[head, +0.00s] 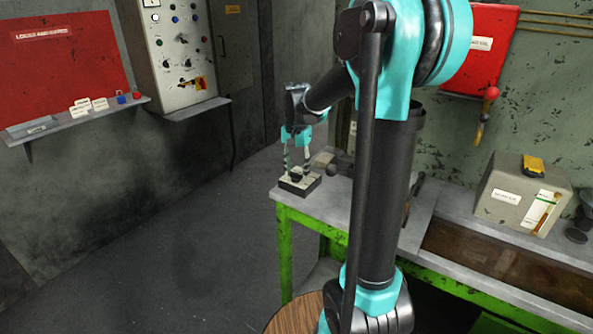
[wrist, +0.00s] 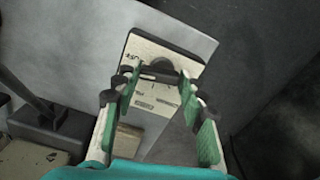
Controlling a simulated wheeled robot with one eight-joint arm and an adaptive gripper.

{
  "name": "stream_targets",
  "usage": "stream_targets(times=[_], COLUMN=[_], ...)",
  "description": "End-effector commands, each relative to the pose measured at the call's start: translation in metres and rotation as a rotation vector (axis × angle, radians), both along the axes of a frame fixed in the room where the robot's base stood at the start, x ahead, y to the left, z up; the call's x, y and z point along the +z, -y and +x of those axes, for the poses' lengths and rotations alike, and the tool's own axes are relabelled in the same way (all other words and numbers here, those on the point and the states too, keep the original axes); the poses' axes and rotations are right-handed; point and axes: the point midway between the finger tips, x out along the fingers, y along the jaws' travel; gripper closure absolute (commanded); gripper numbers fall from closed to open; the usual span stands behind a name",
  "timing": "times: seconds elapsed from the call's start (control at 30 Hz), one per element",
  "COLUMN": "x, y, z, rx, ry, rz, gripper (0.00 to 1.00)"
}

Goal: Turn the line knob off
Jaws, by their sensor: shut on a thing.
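The line knob (wrist: 160,74) is a black knob with a bar handle on a pale plate. The plate tops a small dark box (head: 300,186) on the near left corner of the bench. The box's plate also shows in the wrist view (wrist: 147,48), with small printed marks too blurred to read surely. My gripper (head: 298,167) reaches down over the box. In the wrist view its green-padded fingers (wrist: 160,88) stand either side of the knob and are shut on its bar. The fingers partly hide the knob's ends, and its exact setting is hard to tell.
The grey bench (head: 334,203) has green legs. A dark tool (wrist: 45,118) and a beige block (wrist: 30,160) lie beside the knob box. A grey box (head: 520,192) stands farther right. A control cabinet (head: 178,55) hangs on the left wall. The floor left of the bench is clear.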

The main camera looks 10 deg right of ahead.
Motion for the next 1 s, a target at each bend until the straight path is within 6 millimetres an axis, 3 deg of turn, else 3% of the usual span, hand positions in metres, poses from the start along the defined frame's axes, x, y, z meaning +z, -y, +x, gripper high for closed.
stream_targets(times=[0.4,0.97,1.0], x=[0.0004,0.0004,0.0004], y=[-0.0002,-0.0002,-0.0003], z=[0.0004,0.0002,0.0003], rx=[-0.188,-0.215,-0.215], ry=[0.001,0.001,0.001], rz=[0.000,0.000,0.000], gripper=[0.88,0.88,0.54])
